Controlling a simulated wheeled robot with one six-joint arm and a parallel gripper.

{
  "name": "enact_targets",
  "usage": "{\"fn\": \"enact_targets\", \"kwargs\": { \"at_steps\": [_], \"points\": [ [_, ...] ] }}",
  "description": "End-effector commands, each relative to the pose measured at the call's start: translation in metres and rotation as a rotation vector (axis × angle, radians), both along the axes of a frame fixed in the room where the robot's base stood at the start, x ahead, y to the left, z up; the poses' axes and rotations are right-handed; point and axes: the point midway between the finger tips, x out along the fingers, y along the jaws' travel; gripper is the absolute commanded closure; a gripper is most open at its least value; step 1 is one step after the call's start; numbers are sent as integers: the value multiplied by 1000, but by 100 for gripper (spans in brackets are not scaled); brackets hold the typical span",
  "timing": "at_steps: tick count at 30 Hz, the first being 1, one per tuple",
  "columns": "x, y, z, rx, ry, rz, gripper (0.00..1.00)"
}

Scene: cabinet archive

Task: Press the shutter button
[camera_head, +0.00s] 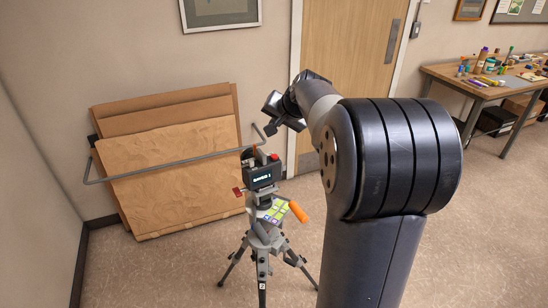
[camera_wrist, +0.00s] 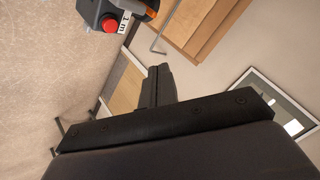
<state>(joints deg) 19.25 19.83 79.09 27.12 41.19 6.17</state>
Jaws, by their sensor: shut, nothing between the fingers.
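A small dark camera (camera_head: 262,175) stands on a grey tripod (camera_head: 262,240), its lit screen showing text that seems to read "SAVED 1". A red round button (camera_head: 275,157) sits on its top right; in the wrist view the red button (camera_wrist: 109,25) shows near the top edge, beside a white label on the camera body (camera_wrist: 92,12). My gripper (camera_wrist: 160,72) has its fingers shut and empty. In the head view my gripper (camera_head: 268,128) is above the camera, apart from it. In the wrist view the fingertips point up, right of and below the button.
A grey rail (camera_head: 170,168) passes behind the camera, in front of brown boards (camera_head: 165,170) leaning on the wall. An orange handle (camera_head: 298,212) sticks out from the tripod. A wooden door (camera_head: 345,70) is behind; a cluttered workbench (camera_head: 470,80) stands right. Floor around the tripod is clear.

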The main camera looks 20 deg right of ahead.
Motion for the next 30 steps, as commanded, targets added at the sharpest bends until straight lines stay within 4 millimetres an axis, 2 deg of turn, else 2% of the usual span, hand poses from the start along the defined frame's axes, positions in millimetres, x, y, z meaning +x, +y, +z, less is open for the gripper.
{"fn": "enact_targets", "kwargs": {
  "at_steps": [15,20,30],
  "points": [
    [0,0,-72,0,0,0,100],
    [0,0,-80,0,0,0,100],
    [0,0,-80,0,1,1,100]
  ]
}}
